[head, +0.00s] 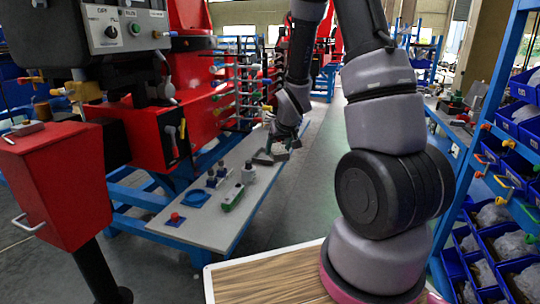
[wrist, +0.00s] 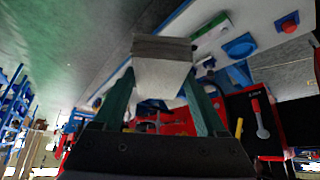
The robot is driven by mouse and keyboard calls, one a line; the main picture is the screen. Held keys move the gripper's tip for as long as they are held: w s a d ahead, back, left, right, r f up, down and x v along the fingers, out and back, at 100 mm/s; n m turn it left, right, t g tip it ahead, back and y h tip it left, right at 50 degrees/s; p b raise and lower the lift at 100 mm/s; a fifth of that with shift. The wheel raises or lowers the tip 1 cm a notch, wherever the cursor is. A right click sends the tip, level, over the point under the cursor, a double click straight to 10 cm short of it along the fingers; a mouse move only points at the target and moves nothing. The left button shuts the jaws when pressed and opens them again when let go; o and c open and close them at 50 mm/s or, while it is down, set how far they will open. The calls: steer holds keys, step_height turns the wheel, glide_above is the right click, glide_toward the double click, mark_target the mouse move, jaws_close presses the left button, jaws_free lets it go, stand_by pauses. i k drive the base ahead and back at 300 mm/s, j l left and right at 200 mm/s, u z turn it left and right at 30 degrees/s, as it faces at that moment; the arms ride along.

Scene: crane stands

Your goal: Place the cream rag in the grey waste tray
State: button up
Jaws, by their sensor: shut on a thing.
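My gripper (wrist: 160,88) is shut on a pale, block-like folded piece, the cream rag (wrist: 161,76), which sits between its two green fingers in the wrist view. Its upper face looks grey and its near face cream-white. In the head view my gripper (head: 271,153) hangs over the far part of the long light-grey bench, at the end of my arm. The rag is too small there to make out. I cannot pick out a grey waste tray with certainty in either view.
The bench (head: 185,232) carries a blue dish (head: 195,198), a red knob (head: 175,218), a green-and-white block (head: 233,198) and several small grey bottles. Red machinery (head: 150,130) and a red box (head: 55,185) stand left. A blue rack of bins stands right. The aisle floor is clear.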

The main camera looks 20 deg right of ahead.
mark_target(267, 158)
steer(key=i+l, duration=0.75)
steer(key=i+l+z, duration=0.1)
steer(key=i+l, duration=0.7)
steer(key=i, duration=0.2)
